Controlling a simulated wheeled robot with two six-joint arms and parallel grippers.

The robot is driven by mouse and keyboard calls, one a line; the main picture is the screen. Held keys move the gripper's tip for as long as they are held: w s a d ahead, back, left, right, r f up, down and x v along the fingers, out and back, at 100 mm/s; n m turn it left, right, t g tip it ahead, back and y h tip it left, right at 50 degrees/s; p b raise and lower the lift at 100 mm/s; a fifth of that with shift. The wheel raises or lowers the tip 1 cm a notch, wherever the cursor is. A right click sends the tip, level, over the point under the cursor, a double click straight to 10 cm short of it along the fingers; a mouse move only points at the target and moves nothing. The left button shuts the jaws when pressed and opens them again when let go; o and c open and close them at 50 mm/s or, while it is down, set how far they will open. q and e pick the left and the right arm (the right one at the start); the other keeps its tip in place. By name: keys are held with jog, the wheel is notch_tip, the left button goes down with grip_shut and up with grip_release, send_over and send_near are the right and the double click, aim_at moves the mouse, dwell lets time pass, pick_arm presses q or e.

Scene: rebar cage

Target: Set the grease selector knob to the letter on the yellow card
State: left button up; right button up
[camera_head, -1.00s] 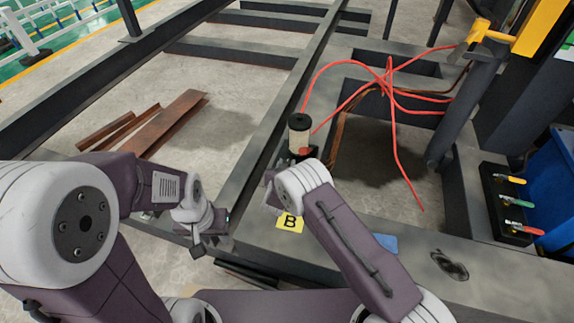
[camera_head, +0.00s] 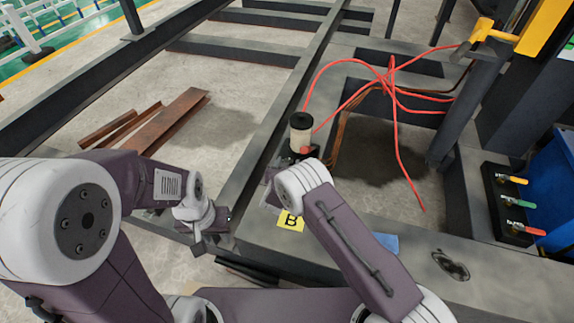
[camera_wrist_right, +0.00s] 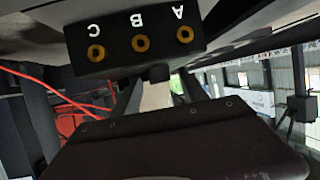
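The yellow card (camera_head: 290,222) with a black letter B lies on the grey frame beam, just left of my right forearm. The grease pump (camera_head: 301,133) with its pale reservoir and black cap stands behind my right wrist, which hides its lower part. In the right wrist view, a dark selector block (camera_wrist_right: 135,40) has three brass ports lettered A, B and C, upside down. A small dark stub (camera_wrist_right: 158,73) under it may be the knob; its setting is unclear. My right gripper (camera_wrist_right: 175,135) is close below the block, its fingertips not discernible. My left gripper (camera_head: 205,240) hangs left of the card, apart from it.
Red hoses (camera_head: 390,90) loop over the frame behind the pump. A valve panel (camera_head: 508,200) with yellow, green and red handles stands at the right, by a blue bin (camera_head: 552,185). A blue pad (camera_head: 386,243) lies beside my right forearm. Rusty steel pieces (camera_head: 165,120) lie on the floor.

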jog(key=shift+v, duration=1.15)
jog(key=b, duration=0.3)
jog(key=s+b, duration=0.1)
jog(key=b, duration=0.3)
jog(key=shift+s+a+f, duration=0.2)
jog(key=shift+s+f, duration=0.05)
jog(key=shift+s, duration=0.05)
jog(key=b+v, duration=0.1)
jog(key=v, duration=0.1)
jog(key=r+b+v, duration=0.1)
jog(key=b+v, duration=0.1)
jog(key=v, duration=0.1)
jog(key=shift+w+d+r, duration=0.1)
jog(key=shift+r, duration=0.05)
